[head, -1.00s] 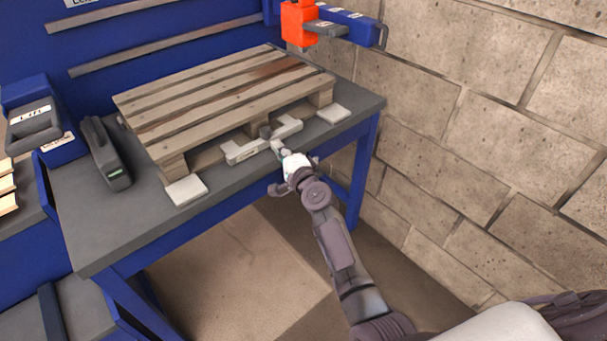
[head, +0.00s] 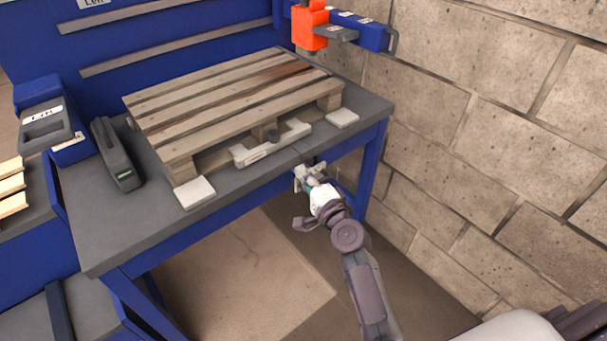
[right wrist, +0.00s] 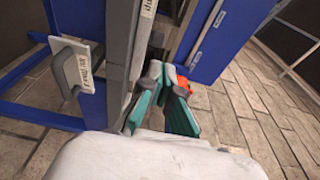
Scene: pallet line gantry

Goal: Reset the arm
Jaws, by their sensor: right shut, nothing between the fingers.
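My right gripper (head: 308,178) is just off the front edge of the grey bench (head: 130,225), apart from the white bar with a handle (head: 272,144) at the pallet's front side. In the right wrist view its teal-padded fingers (right wrist: 166,75) are shut with nothing between them. The arm reaches up from the lower right of the head view. My left gripper is not in view.
A wooden pallet (head: 225,100) lies on the bench, with white pads (head: 194,192) at its front corners. A dark handheld device (head: 115,154) is at left. An orange and blue fixture (head: 309,28) stands behind. A block wall (head: 480,130) is close at right.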

